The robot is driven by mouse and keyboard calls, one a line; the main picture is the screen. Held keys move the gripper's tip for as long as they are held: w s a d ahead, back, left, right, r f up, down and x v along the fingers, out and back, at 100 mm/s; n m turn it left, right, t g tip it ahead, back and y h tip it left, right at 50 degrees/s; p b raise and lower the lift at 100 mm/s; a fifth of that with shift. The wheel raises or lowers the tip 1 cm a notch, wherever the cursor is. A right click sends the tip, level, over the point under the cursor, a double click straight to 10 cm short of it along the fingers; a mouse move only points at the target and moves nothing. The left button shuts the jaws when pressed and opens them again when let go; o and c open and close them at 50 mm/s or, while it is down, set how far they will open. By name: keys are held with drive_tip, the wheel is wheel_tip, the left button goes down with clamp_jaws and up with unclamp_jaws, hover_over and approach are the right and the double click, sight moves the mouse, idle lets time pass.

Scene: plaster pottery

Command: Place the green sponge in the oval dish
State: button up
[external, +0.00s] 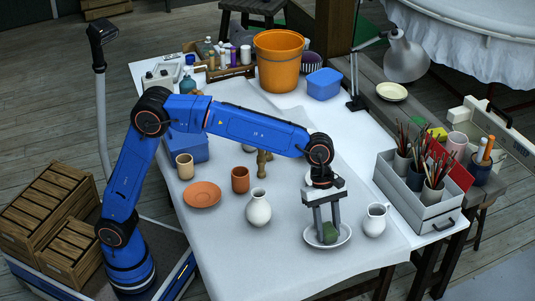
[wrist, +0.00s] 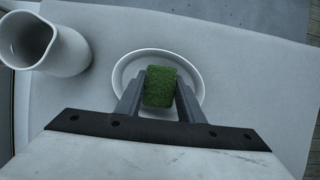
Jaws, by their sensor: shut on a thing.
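The green sponge (external: 330,233) is between the fingers of my gripper (external: 328,228), which is shut on it. In the wrist view the sponge (wrist: 160,87) shows as a dark green block between the two grey fingertips of my gripper (wrist: 160,95). The white oval dish (external: 314,242) lies right under the sponge, and its rim (wrist: 201,80) shows around the sponge in the wrist view. The sponge is over the inside of the dish. I cannot tell whether it touches the bottom.
A white pitcher (external: 375,220) stands close to the right of the dish; it also shows in the wrist view (wrist: 65,50). A white vase (external: 258,209) stands to the left. A grey box (external: 424,212) of brushes is at the right edge. The cloth in front is clear.

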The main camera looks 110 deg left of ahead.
drive_tip(key=o, duration=1)
drive_tip(key=shift+f, duration=0.1)
drive_tip(key=v, duration=1.2)
